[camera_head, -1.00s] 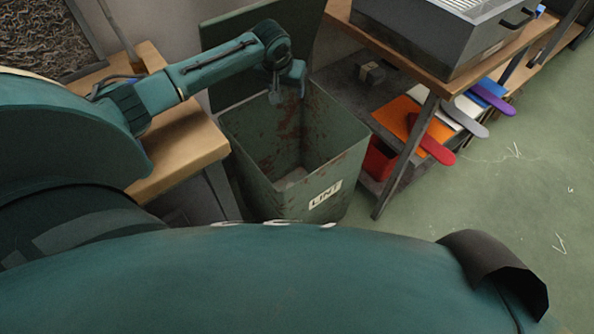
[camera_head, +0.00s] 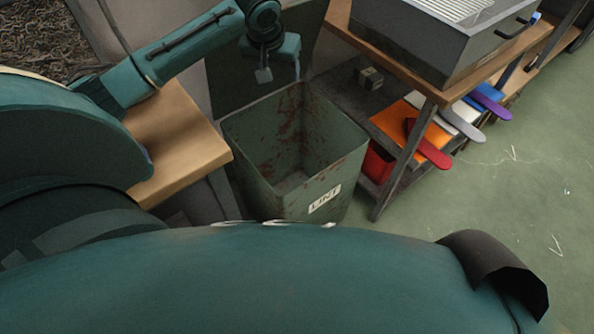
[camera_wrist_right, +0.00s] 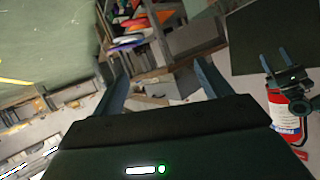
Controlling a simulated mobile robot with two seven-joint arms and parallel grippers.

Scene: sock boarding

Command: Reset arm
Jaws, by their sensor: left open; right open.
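My left arm comes in from the left in the head view, and its open gripper (camera_head: 281,74) hangs empty above the back of the green lint bin (camera_head: 345,168). The fingers point down, one pale and one bluish. My right gripper (camera_wrist_right: 160,75) shows only in the right wrist view. Its two fingers are wide apart with nothing between them. The bin, a shelf and a grey box lie beyond it, blurred and tilted. My left gripper also shows small at the right of the wrist view (camera_wrist_right: 280,62), near a red container (camera_wrist_right: 286,120).
A wooden bench (camera_head: 180,140) stands left of the bin. A workbench (camera_head: 437,90) with a grey machine (camera_head: 435,40) stands to the right, with coloured boards such as a red one (camera_head: 428,148) sticking out below.

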